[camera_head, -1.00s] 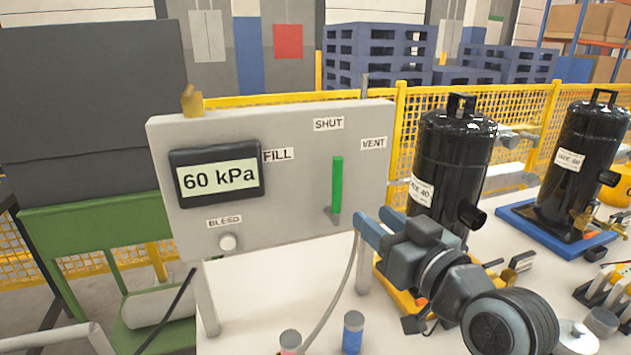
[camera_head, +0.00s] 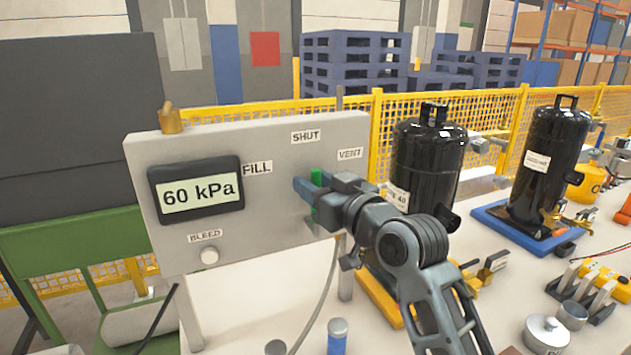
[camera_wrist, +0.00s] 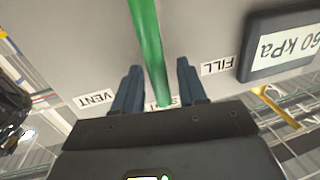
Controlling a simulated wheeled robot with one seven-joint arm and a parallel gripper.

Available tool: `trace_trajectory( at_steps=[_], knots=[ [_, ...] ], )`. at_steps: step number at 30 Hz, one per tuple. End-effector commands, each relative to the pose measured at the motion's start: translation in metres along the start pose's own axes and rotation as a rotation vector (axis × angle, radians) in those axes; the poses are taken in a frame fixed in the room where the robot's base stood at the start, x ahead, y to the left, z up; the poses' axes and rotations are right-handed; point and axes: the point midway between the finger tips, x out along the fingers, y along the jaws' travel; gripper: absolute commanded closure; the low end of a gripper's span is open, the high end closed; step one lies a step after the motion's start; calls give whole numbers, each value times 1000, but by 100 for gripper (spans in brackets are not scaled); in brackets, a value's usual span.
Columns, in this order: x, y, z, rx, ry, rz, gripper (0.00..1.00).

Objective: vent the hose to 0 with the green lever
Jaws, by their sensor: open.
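The green lever (camera_head: 316,190) stands upright on the grey panel, pointing to the SHUT label (camera_head: 305,137). The VENT label (camera_head: 349,154) is to its right and the FILL label (camera_head: 257,168) to its left. The display (camera_head: 197,190) reads 60 kPa. My gripper (camera_head: 308,188) is at the lever, hiding part of it in the head view. In the wrist view the green lever (camera_wrist: 148,45) runs between the two open blue fingers (camera_wrist: 158,92), with a gap on each side. The hose (camera_head: 325,300) hangs below the panel.
The white BLEED knob (camera_head: 209,256) is at the panel's lower left. A black tank (camera_head: 428,160) stands close right of the panel, behind my arm. Another black tank (camera_head: 547,165) is on a blue base farther right. Small cylinders stand on the table in front.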

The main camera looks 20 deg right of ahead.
Motion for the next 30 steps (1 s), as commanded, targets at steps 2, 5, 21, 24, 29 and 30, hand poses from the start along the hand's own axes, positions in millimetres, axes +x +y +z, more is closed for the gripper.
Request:
trace_trajectory(
  at_steps=[2, 5, 21, 24, 29, 30],
  knots=[
    [2, 0, 0, 0, 1, 0, 58],
    [2, 0, 0, 0, 1, 0, 58],
    [1, 0, 0, 0, 1, 0, 100],
    [1, 0, 0, 0, 1, 0, 100],
    [1, 0, 0, 0, 1, 0, 100],
    [1, 0, 0, 0, 1, 0, 100]
  ],
)
